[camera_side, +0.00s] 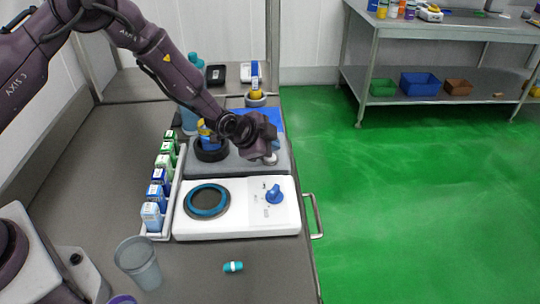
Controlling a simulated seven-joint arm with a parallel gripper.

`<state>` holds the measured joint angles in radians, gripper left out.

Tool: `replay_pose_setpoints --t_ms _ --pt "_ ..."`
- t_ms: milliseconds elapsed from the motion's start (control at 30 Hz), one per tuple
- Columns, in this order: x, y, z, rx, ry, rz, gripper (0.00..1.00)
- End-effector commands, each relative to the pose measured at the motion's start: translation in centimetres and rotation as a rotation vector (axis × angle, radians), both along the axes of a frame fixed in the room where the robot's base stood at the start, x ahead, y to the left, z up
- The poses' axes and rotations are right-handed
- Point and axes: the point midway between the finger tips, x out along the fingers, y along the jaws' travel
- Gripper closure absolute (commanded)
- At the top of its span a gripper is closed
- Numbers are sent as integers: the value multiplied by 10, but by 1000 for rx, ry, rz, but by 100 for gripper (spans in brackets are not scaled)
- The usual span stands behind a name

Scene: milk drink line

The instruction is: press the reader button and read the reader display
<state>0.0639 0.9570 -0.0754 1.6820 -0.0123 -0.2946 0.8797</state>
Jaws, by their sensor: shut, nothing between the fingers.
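A grey device (232,166), which looks like the reader, sits on the bench behind the white unit. A black round holder (211,154) on its left part carries a yellow and blue item (205,131). My gripper (270,155) is over the right part of the grey device, shut with nothing in it. A small pale round part shows right at its fingertips and may be the button; I cannot tell whether they touch. No readable display shows; my gripper and wrist cover part of the device.
In front stands a white unit (240,222) with a dark ring and a blue knob (274,194). A rack of several small cartons (156,197) lies to the left. A clear cup (138,262) and a teal item (233,267) are at the front. A blue panel (271,119) is behind.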

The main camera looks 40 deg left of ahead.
Motion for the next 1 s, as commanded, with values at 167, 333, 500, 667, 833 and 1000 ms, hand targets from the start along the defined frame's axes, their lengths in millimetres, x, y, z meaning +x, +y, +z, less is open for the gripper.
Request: replay_pose_setpoints --t_ms 167,333,500,667,833,1000 --pt "0 0 0 0 0 0 100" --pt "0 0 -4 0 1 0 100" --pt "0 0 -9 0 0 0 100" --pt "0 0 -8 0 0 0 100" --pt "0 0 -9 0 0 0 100" --pt "0 0 -10 0 0 0 100"
